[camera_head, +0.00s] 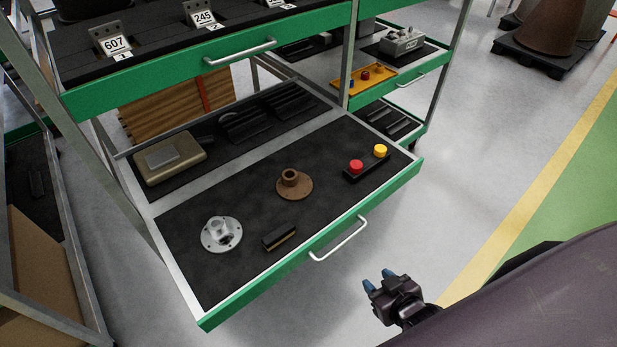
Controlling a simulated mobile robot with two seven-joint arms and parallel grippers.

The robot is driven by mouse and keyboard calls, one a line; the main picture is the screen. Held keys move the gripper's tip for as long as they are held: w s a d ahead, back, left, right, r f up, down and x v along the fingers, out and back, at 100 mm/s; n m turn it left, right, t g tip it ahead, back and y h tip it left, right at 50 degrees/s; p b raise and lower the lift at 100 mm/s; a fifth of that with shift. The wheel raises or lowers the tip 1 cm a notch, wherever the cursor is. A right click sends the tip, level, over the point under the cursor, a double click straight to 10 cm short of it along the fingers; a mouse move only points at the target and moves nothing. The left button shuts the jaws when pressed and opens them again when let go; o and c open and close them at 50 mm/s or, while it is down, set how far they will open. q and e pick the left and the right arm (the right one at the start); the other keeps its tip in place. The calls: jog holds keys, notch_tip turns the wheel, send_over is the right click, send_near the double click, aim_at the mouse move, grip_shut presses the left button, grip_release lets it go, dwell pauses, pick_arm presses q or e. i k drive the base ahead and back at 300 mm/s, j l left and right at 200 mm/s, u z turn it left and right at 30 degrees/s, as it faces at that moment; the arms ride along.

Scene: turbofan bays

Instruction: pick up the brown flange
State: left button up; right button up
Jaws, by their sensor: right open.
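The brown flange (294,186) lies on the dark mat of the pulled-out lower drawer (194,300), its round base flat and its short hollow neck pointing up. My right gripper (378,281) is open and empty. It is outside the drawer, to the lower right of the flange and of the drawer's handle, in front of the floor. My left gripper is not in view.
In the drawer are a silver flange (221,233), a small dark brush-like block (279,238), a block with red and yellow buttons (367,163) and a beige box (170,158). An upper drawer (150,80) overhangs the back. The handle (338,240) sticks out in front.

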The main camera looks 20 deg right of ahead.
aim_at(293, 185)
jog(key=l, duration=0.9)
jog(key=i+l, duration=0.2)
jog(key=l, duration=0.2)
jog(key=i+l, duration=0.25)
jog(key=l, duration=0.15)
jog(key=i, duration=0.2)
